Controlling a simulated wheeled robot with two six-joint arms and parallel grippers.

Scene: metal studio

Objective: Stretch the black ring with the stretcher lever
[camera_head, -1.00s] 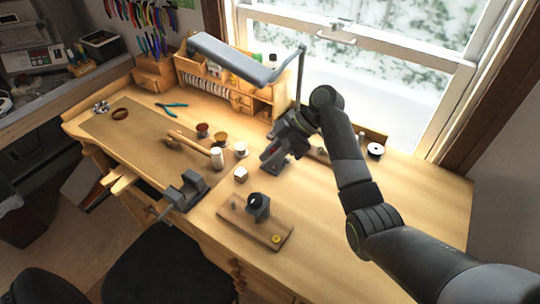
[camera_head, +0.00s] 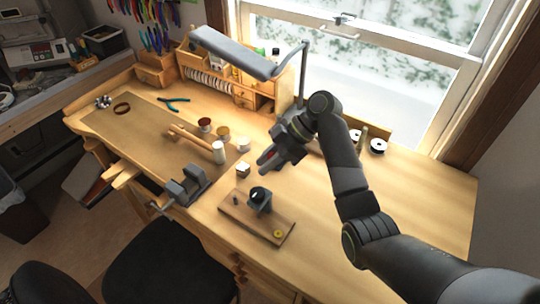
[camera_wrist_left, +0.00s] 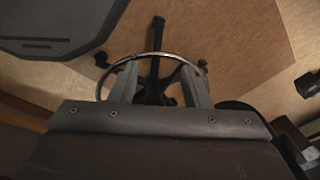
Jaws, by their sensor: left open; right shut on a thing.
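The stretcher (camera_head: 230,212) is a small wooden board near the front of the bench, with a dark upright round part (camera_head: 260,197) and a yellow disc (camera_head: 278,233). Which part is the lever or the black ring I cannot tell. My right gripper (camera_head: 268,162) is in the air behind the board, near a white cube. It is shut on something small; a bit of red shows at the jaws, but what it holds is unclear. My left gripper (camera_wrist_left: 160,88) shows in the left wrist view, open and empty, above the floor and a chair base. My left arm is outside the head view.
A grey vise (camera_head: 188,184) sits on the front edge, left of the board. A grey lamp (camera_head: 235,52) overhangs the back.

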